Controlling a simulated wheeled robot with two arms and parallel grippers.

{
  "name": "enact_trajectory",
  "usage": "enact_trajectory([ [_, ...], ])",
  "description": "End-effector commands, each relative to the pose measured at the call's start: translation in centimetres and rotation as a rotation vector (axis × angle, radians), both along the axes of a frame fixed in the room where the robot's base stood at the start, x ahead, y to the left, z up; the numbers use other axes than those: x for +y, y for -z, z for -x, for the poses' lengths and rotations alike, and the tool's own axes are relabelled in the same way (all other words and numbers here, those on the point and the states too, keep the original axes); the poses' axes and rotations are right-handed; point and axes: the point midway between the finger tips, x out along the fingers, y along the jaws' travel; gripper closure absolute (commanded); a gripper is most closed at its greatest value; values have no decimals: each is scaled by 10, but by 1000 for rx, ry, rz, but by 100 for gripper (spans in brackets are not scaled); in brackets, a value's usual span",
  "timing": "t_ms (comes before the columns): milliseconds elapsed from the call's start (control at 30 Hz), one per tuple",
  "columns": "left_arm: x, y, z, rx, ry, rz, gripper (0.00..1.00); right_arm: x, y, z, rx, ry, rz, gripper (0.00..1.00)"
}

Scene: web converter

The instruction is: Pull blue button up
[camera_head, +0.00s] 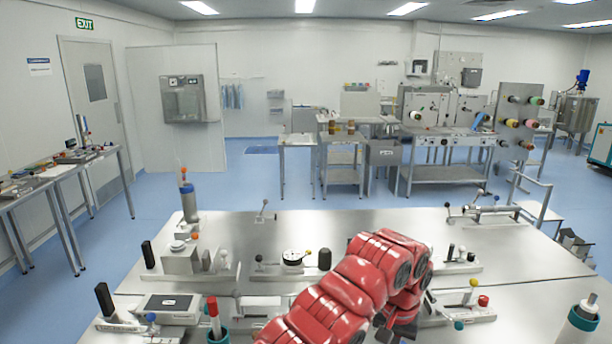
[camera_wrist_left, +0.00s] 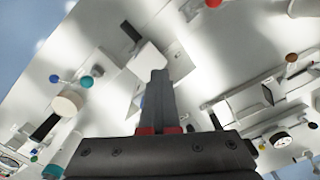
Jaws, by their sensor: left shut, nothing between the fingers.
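The head view shows a small round blue knob (camera_head: 151,317) on a unit at the front left of the metal table. I cannot tell whether these match the knob in the head view. My left gripper (camera_wrist_left: 157,75) is shut and empty, its grey fingers together above the table surface, apart from the blue balls. In the head view a red arm of mine reaches over the table middle; its gripper is mostly hidden. My right gripper is not in view.
The metal table (camera_head: 370,222) carries several small units with levers and knobs. A round dial (camera_head: 292,258) sits mid-table, left of the arm. A red knob (camera_head: 483,300) and white bottle (camera_head: 583,318) stand at the right. The back middle of the table is fairly clear.

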Motion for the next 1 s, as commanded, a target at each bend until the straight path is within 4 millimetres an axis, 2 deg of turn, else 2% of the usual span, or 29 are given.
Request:
enact_trajectory([
  [233,0,-8,-2,-9,-1,4,100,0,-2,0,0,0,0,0],
  [567,0,-10,-3,-12,-1,4,99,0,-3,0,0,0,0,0],
  [1000,0,-10,-4,-13,-1,5,20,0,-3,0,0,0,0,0],
])
